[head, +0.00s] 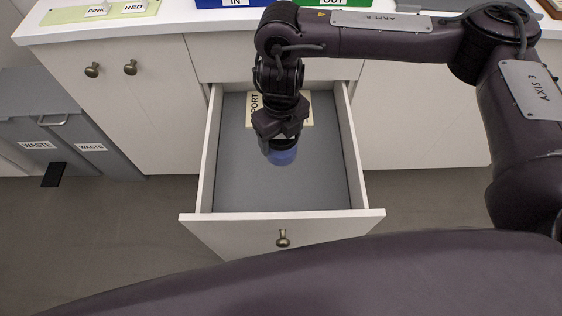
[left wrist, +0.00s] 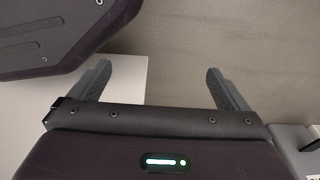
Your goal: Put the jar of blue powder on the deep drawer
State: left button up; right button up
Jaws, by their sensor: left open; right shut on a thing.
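The deep drawer (head: 320,190) is pulled out below the counter, with a grey floor and white walls. My right gripper (head: 280,143) is over the drawer, pointing down, shut on the jar of blue powder (head: 283,157). The jar has a dark lid and blue contents. The gripper hides its upper part. I cannot tell whether the jar's base touches the drawer floor. My left gripper (left wrist: 160,85) shows only in the left wrist view; its fingers are wide apart with nothing between them.
A cream label (head: 308,108) lies at the drawer's back, partly hidden. The white counter (head: 160,30) holds PINK and RED labels, a blue IN tray (head: 220,3) and a green OUT tray (head: 347,2). Grey waste bins (head: 62,125) stand at left. The drawer floor around the jar is clear.

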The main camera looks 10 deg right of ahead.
notch_tip(320, 180, down, 6)
jog(key=shift+f+b, duration=0.1)
jog(key=shift+b, duration=0.6)
jog(key=shift+f+b, duration=0.75)
jog(key=shift+f, duration=1.3)
pick_arm(q)
jog(key=w+d+r, duration=0.2)
jog(key=w+r, duration=0.2)
jog(key=r, duration=0.2)
jog(key=shift+w+d+r, duration=0.2)
jog(key=shift+w+r, duration=0.15)
jog(key=shift+w, duration=0.05)
pick_arm(e)
jog(key=shift+f, duration=0.2)
jog(key=o, duration=1.1)
pick_arm(q)
jog(key=shift+r, duration=0.2)
jog(key=shift+r, duration=0.1)
pick_arm(e)
jog(key=shift+r, duration=0.1)
